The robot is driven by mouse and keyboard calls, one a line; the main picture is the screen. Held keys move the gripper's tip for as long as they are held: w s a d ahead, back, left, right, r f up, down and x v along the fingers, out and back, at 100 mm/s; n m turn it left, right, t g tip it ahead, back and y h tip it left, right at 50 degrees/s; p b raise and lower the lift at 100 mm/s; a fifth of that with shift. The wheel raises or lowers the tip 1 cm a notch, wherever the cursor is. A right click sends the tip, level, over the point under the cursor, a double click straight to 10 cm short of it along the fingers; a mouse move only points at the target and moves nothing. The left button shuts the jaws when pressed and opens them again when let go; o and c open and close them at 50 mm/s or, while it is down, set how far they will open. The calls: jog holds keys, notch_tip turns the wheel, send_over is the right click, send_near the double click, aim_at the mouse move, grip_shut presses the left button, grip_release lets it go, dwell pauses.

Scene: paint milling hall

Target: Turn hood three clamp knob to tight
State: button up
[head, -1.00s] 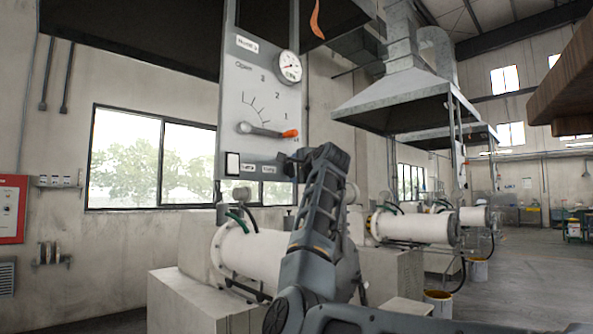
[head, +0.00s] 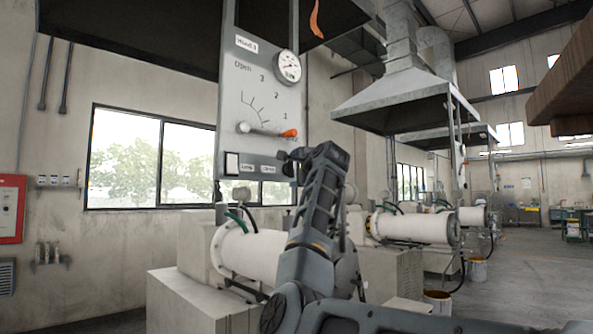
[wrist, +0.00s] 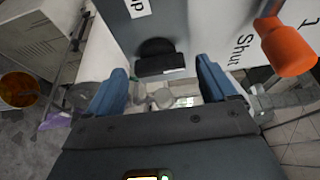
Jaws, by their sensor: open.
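The grey control panel (head: 232,105), labelled Hood 3, shows in the head view, left of centre. A black clamp knob (wrist: 155,48) stands out from the panel in the wrist view, beside a partly cut-off label. My gripper (wrist: 162,88) is open, its two blue fingers spread to either side below the knob, with nothing between them. In the head view, my gripper (head: 291,162) is at the panel's lower right corner. There I cannot tell the knob from the dark gripper parts. The knob's turned position is not readable.
An orange-tipped lever (head: 289,133) crosses the panel just above my gripper; its orange end (wrist: 287,46) is close on the right in the wrist view. A round gauge (head: 287,66) is higher up. White mill cylinders (head: 255,250) stand below, and a wooden block (head: 560,85) hangs at upper right.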

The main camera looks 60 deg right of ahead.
jog(key=b+v, duration=0.2)
jog(key=v, duration=0.5)
jog(key=shift+s+a+b, duration=0.25)
jog(key=shift+s+b, duration=0.05)
jog(key=shift+b, duration=0.05)
dwell(0.4)
